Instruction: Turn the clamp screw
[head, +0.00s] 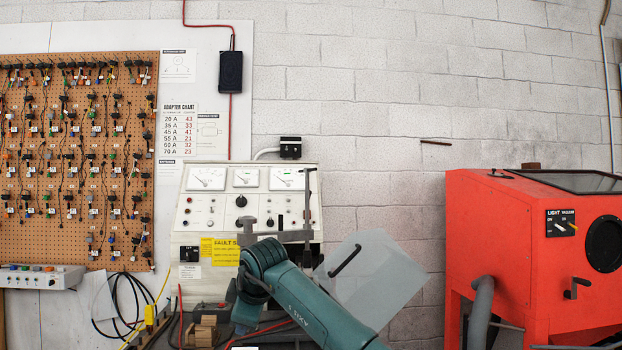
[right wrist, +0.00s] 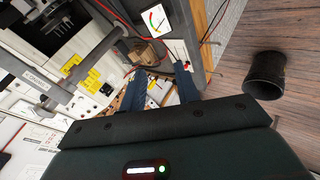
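The likely clamp screw (head: 308,205) is a thin dark upright rod with a short crossbar on top, in front of the test bench's panel in the head view. It passes by a grey horizontal clamp arm (head: 275,237). A grey bar (right wrist: 95,52), probably the same clamp arm, shows at the upper left of the right wrist view. My right gripper (right wrist: 160,76) has two dark blue fingers spread apart, with nothing held between them. It is apart from the bar, to its right in that view. In the head view my teal right arm hides part of the bench. My left gripper is in neither view.
The test bench (head: 190,215) has meters and knobs. A clear guard (head: 385,280) with a black handle stands right of the clamp. A red blast cabinet (head: 500,240) is farther right. A wooden block (right wrist: 148,52) lies beyond my fingers; a black bin (right wrist: 265,75) stands on the floor.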

